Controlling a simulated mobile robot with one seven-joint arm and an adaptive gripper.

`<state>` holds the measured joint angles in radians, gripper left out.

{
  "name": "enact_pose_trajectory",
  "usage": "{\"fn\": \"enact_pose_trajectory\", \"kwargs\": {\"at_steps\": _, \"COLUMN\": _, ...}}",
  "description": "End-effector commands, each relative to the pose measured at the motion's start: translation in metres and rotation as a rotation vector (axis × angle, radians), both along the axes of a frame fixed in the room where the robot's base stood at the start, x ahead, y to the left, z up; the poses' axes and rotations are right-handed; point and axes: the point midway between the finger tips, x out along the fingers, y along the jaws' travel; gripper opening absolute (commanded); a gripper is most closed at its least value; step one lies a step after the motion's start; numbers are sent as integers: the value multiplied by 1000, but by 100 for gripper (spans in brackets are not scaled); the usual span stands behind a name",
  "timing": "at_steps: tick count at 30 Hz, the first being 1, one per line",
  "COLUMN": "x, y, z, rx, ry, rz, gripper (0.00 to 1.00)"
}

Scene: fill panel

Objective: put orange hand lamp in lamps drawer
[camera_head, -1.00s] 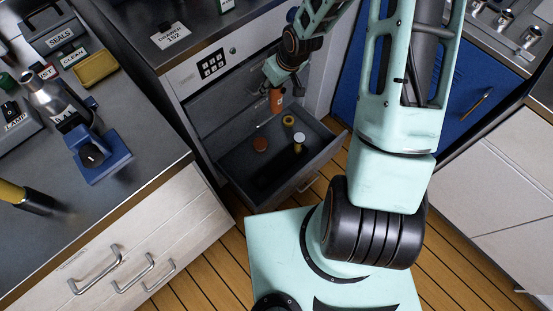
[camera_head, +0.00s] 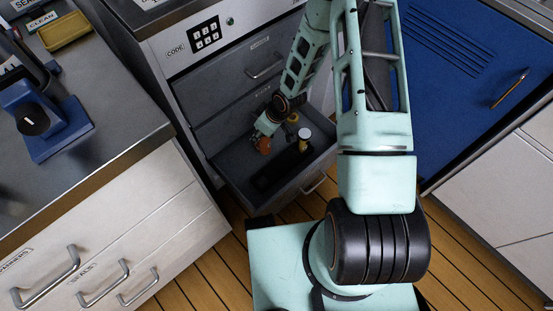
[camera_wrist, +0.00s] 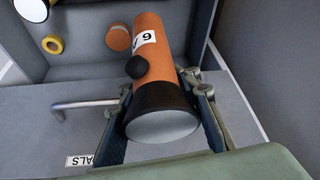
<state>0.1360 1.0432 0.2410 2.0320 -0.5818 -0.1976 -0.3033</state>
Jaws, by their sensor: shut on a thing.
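The orange hand lamp (camera_wrist: 152,45) has a black head with a pale lens and a white label. My gripper (camera_wrist: 163,95) is shut on it, with one finger on each side of the black head. In the head view, my gripper (camera_head: 265,128) is over the open drawer (camera_head: 232,178). An orange patch (camera_head: 263,145) shows just under it; I cannot tell there whether this is the lamp or the round orange item. The drawer's own label is not readable in the head view.
A grey counter (camera_head: 130,120) stands left; a blue cabinet (camera_head: 450,80) stands right.

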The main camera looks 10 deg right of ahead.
Motion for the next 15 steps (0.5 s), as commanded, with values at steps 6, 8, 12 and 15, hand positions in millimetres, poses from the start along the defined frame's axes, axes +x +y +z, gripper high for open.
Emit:
{"fn": "enact_pose_trajectory", "kwargs": {"at_steps": 6, "x": -15, "y": 14, "z": -70, "rx": -1, "ry": 2, "rz": 68, "gripper": 0}}
{"fn": "enact_pose_trajectory", "kwargs": {"at_steps": 8, "x": -18, "y": 17, "z": -84, "rx": -1, "ry": 2, "rz": 85, "gripper": 0}}
{"fn": "enact_pose_trajectory", "kwargs": {"at_steps": 12, "x": -27, "y": 23, "z": -112, "rx": 0, "ry": 1, "rz": 119, "gripper": 0}}
{"fn": "enact_pose_trajectory", "kwargs": {"at_steps": 15, "x": -30, "y": 25, "z": -124, "rx": 0, "ry": -1, "rz": 133, "gripper": 0}}
